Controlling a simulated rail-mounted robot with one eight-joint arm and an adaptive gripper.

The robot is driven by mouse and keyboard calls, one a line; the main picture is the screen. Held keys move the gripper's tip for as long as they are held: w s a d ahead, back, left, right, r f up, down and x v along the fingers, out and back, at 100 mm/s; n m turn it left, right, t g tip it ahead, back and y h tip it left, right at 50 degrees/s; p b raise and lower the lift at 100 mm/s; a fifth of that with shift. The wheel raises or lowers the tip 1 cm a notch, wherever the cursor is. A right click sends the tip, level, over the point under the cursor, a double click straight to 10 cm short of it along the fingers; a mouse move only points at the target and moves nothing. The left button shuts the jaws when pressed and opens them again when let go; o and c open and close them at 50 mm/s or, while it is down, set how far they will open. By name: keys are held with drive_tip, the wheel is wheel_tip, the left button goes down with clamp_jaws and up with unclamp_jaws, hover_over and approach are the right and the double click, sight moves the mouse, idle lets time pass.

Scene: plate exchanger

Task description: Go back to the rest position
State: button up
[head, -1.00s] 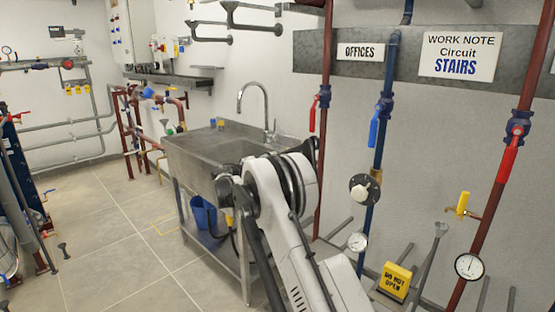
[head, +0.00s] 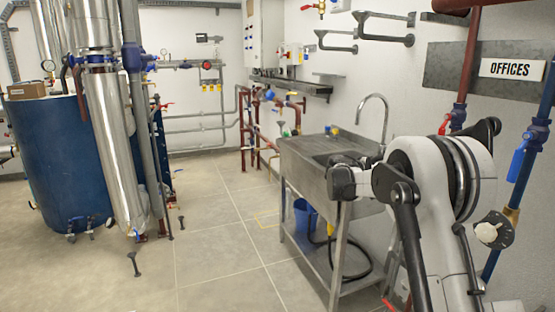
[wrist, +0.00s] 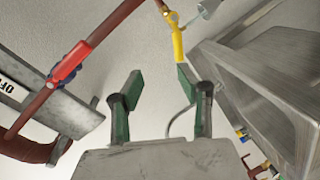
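My gripper (wrist: 158,84) shows in the wrist view with its two green-padded fingers spread apart. Nothing is between the fingers. A yellow valve handle (wrist: 178,44) on a red-brown pipe shows behind and above the right finger; whether they touch I cannot tell. In the head view my arm is folded at the right, in front of the wall and partly over the steel sink (head: 305,150). I cannot make out the gripper's fingers there.
A blue tank (head: 50,165) and silver pipe (head: 115,140) stand at the left. A blue pipe with a blue valve handle (head: 517,162) runs at the right beside the OFFICES sign (head: 512,68). The tiled floor (head: 225,235) between tank and sink is mostly clear.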

drive_tip(key=s+a+r+y+p, duration=0.1)
drive_tip(key=s+a+r+y, duration=0.2)
drive_tip(key=s, duration=0.6)
drive_tip(key=s+a+r+y, duration=0.2)
drive_tip(key=s+a, duration=0.1)
drive_tip(key=s, duration=0.6)
drive_tip(key=s+a+r+y+p, duration=0.1)
drive_tip(key=s+a+r+y, duration=0.2)
drive_tip(key=s, duration=0.7)
drive_tip(key=s+a+f+y, duration=0.2)
drive_tip(key=s+a+f, duration=0.1)
drive_tip(key=s, duration=0.6)
drive_tip(key=s+a+f+y+p, duration=0.1)
drive_tip(key=s+a+f+y, duration=0.1)
drive_tip(key=s+a, duration=0.3)
drive_tip(key=s+a+f+n+t+y, duration=0.1)
drive_tip(key=s+a+f+y, duration=0.1)
drive_tip(key=s, duration=1)
drive_tip(key=a+f, duration=0.1)
drive_tip(key=a, duration=0.1)
drive_tip(key=shift+s+a+f+y+p, duration=0.35)
drive_tip(key=shift+s+y+p, duration=0.05)
drive_tip(key=shift+w+r, duration=0.1)
